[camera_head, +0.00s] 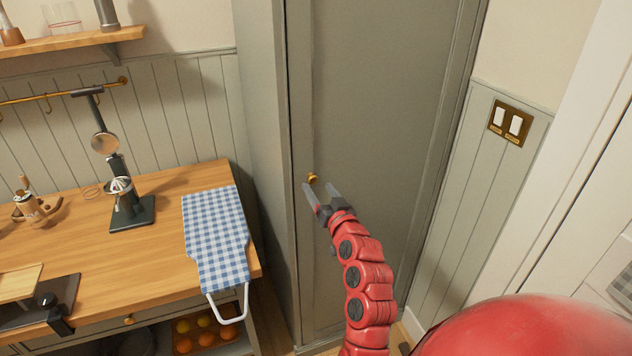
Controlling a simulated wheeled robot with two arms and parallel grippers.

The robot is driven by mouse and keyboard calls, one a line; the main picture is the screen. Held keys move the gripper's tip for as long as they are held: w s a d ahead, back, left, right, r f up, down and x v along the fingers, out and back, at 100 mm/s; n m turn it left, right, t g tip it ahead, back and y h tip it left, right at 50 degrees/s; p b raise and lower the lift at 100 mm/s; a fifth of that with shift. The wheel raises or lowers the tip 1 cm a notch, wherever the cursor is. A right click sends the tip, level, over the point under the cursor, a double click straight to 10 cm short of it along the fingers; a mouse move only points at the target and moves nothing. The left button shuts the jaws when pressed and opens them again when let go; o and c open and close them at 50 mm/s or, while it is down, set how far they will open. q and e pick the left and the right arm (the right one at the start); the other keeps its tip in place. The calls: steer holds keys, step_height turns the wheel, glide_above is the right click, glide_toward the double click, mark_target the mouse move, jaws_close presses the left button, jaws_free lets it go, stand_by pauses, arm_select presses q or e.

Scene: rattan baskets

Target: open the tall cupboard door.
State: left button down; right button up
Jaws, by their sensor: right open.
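The tall cupboard door (388,95) is grey-green and fills the middle of the head view. It looks shut. Its small round brass knob (312,178) sits near the door's left edge. My right gripper (322,186) is open in front of the knob, with its two fingertips on either side of it in the picture. I cannot tell whether the fingers touch the knob. My left gripper is not in view.
A wooden counter (165,250) with a juicer press (122,185) and a blue checked cloth (215,235) stands to the left. Oranges (203,340) lie in a shelf below. A brass switch plate (511,122) is on the right wall.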

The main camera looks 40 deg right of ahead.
steer(key=shift+x, duration=1.45)
jaws_close()
stand_by(0.4)
